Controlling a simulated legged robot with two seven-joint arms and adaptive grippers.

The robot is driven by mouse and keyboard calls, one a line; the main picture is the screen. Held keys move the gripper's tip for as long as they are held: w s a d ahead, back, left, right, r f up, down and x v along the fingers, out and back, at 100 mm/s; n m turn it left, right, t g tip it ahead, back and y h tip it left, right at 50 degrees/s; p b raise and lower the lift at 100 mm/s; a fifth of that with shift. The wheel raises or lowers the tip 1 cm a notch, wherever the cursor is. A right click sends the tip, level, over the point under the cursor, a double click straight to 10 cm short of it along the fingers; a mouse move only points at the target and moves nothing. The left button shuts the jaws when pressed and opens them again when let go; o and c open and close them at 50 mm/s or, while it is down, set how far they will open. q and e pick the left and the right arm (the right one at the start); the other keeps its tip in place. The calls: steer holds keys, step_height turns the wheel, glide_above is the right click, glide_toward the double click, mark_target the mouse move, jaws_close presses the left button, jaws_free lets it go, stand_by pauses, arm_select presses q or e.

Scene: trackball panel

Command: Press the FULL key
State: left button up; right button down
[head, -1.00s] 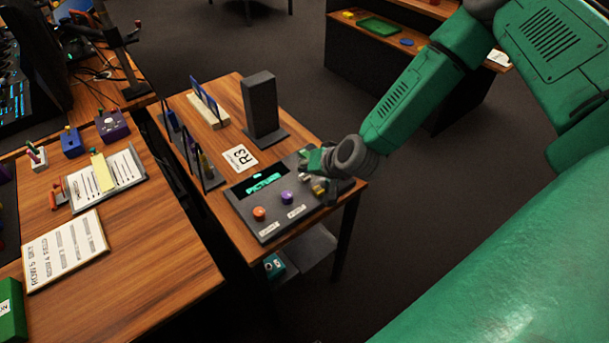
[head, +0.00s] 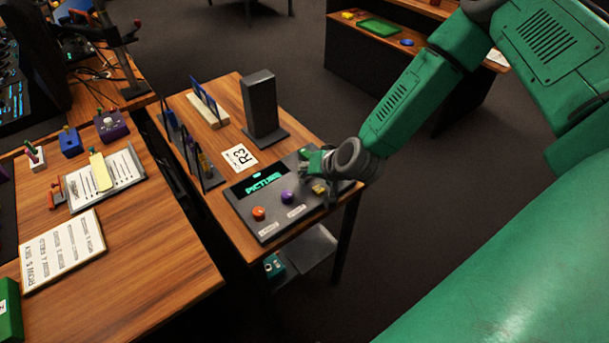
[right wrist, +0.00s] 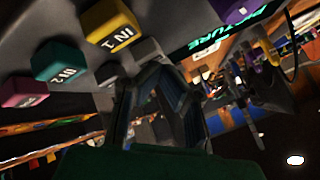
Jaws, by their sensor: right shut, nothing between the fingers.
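The grey panel (head: 262,226) lies on the wooden side table, with a display (head: 263,183) reading PICTURE, an orange ball or knob (head: 259,213) and a purple one (head: 287,197). A yellow key (head: 319,188) shows beside my right gripper (head: 307,168), which is shut and empty at the panel's right end. In the right wrist view are a yellow IN 1 key (right wrist: 110,28), a teal IN 2 key (right wrist: 60,62) and a pink key (right wrist: 24,92). The fingers (right wrist: 162,85) are close to a grey key (right wrist: 147,50). I cannot make out FULL on any key. My left gripper is out of view.
A dark upright block (head: 260,104) stands behind the panel, next to the R3 card (head: 239,157). A rack (head: 190,150) stands at the table's left. The left table (head: 150,262) holds cards and small coloured items. Open floor lies to the right.

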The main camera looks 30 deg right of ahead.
steer(key=shift+f, duration=0.25)
steer(key=shift+r, duration=0.1)
stand_by(0.3)
steer(key=shift+r+p, duration=0.6)
steer(key=shift+r, duration=0.2)
step_height(320, 180, up, 5)
steer(key=p, duration=0.4)
steer(key=shift+r, duration=0.1)
stand_by(0.5)
